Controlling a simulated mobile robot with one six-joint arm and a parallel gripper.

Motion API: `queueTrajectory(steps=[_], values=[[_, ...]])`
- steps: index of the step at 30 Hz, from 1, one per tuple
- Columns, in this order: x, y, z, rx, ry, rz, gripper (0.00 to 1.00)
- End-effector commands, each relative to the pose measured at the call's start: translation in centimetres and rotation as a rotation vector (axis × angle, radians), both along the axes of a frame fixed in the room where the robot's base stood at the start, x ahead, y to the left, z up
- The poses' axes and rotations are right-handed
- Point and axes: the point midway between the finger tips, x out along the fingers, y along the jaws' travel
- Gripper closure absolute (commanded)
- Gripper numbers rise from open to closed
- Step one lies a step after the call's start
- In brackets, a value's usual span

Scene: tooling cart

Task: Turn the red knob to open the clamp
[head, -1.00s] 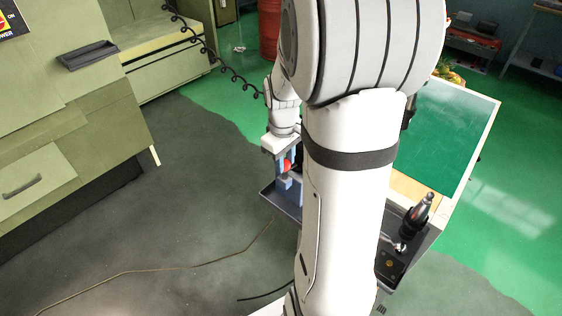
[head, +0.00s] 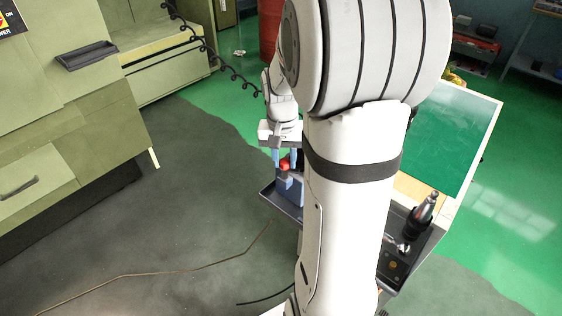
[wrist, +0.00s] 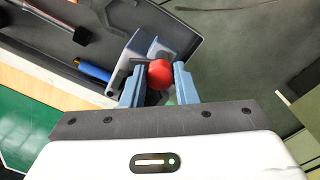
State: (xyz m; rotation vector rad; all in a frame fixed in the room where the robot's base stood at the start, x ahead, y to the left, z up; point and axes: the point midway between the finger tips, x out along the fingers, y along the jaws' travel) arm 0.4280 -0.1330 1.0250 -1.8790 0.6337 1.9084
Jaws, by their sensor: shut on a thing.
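The red knob (wrist: 160,73) sits between the two blue fingers of my gripper (wrist: 157,82) in the wrist view. My gripper is shut on it. The knob tops a blue-grey clamp (wrist: 172,35) that stands at the cart tray's corner. In the head view the red knob (head: 284,163) shows below my gripper (head: 287,159), with the clamp (head: 290,189) under it. My arm hides part of the clamp there. I cannot tell how far the clamp's jaws are apart.
The dark tray (wrist: 195,22) holds a blue-handled tool (wrist: 93,71) and a hammer-like tool (wrist: 80,34). The green cart top (head: 450,130) lies right of my arm, with a dark bottle-shaped tool (head: 424,212) nearby. Open floor lies left of the cart.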

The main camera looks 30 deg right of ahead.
Motion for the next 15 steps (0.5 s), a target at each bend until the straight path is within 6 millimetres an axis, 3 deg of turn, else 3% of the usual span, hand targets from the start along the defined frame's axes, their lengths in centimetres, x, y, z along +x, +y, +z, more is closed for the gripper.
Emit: queueTrajectory(steps=[15], values=[[-0.3, -0.04, -0.29, -0.002, 0.011, -0.347, 0.96]])
